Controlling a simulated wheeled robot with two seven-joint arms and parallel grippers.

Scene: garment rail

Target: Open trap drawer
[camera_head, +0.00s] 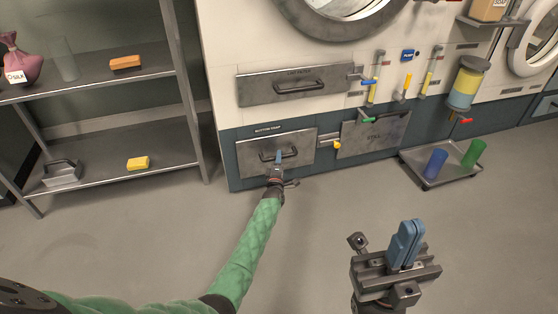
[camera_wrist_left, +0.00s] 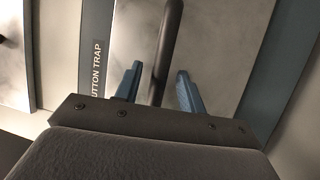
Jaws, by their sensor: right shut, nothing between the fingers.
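The trap drawer (camera_head: 252,160) is a grey metal panel low on the machine front, flush with it. It carries a "BUTTON TRAP" label, also readable in the left wrist view (camera_wrist_left: 97,72). Its dark bar handle (camera_wrist_left: 170,35) stands out from the panel. My left gripper (camera_head: 279,157) is at this handle, with its blue fingers apart. In the left wrist view the handle bar passes between the two fingers, with gaps visible on both sides. My right gripper (camera_head: 408,240) is shut and empty, low at the right, away from the machine.
A larger drawer (camera_head: 260,91) sits above, and another grey panel (camera_head: 365,139) to the right. A low tray (camera_head: 450,172) with blue and green cylinders stands on the floor at right. A metal shelf (camera_head: 100,165) stands at left. The floor before the drawer is clear.

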